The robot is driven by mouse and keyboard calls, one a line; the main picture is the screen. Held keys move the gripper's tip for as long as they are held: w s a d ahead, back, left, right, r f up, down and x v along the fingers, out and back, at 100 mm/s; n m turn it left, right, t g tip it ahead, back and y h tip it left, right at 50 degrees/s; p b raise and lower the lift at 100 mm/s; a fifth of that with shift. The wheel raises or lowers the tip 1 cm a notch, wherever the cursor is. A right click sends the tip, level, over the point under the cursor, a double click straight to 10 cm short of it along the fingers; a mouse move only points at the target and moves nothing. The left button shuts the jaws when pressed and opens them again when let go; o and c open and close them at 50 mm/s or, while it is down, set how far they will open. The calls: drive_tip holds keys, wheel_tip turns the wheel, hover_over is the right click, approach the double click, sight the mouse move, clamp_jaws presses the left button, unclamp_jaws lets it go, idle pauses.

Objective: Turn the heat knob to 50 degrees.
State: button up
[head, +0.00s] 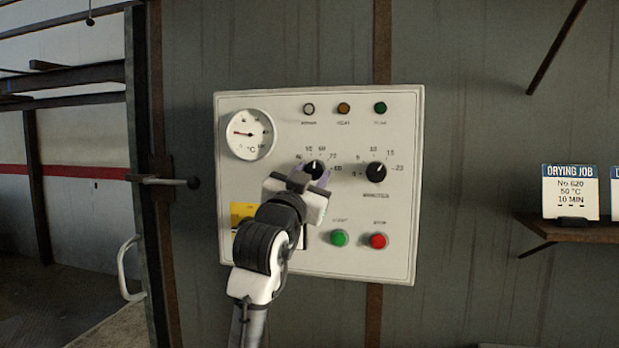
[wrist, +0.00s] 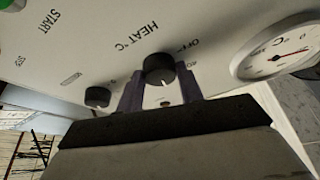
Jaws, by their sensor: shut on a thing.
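The white control panel (head: 400,250) hangs on a grey wall. Its black heat knob (head: 314,166) sits in the middle; in the wrist view the knob (wrist: 159,69) shows below the HEAT °C print. The knob's white mark points nearly straight up in the head view, near the 50 and 60 marks; I cannot tell exactly where. My gripper (head: 311,174) is shut on the heat knob. Its purple fingers (wrist: 160,88) stand on either side of the knob in the wrist view. The gripper hides part of the dial's lower left in the head view.
The black minutes knob (head: 376,172) is close at right. Green start (head: 339,238) and red stop (head: 378,241) buttons are below. A round °C gauge (head: 249,134) is at upper left. A card (head: 570,191) reads 50 °C, 10 MIN. A door handle (head: 165,181) juts out at left.

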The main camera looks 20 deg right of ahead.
drive_tip(key=n+t+y, duration=0.1)
drive_tip(key=n, duration=0.2)
drive_tip(key=n+t+y+p, duration=0.1)
drive_tip(key=n+y, duration=0.1)
drive_tip(key=n, duration=0.2)
drive_tip(key=shift+s+d, duration=0.1)
drive_tip(key=shift+d, duration=0.1)
drive_tip(key=shift+n+t, duration=0.3)
drive_tip(key=shift+n, duration=0.3)
drive_tip(key=o, duration=1)
drive_tip(key=b+v, duration=0.4)
drive_tip(key=v, duration=0.9)
drive_tip(key=shift+s+a, duration=0.15)
drive_tip(key=shift+s, duration=0.25)
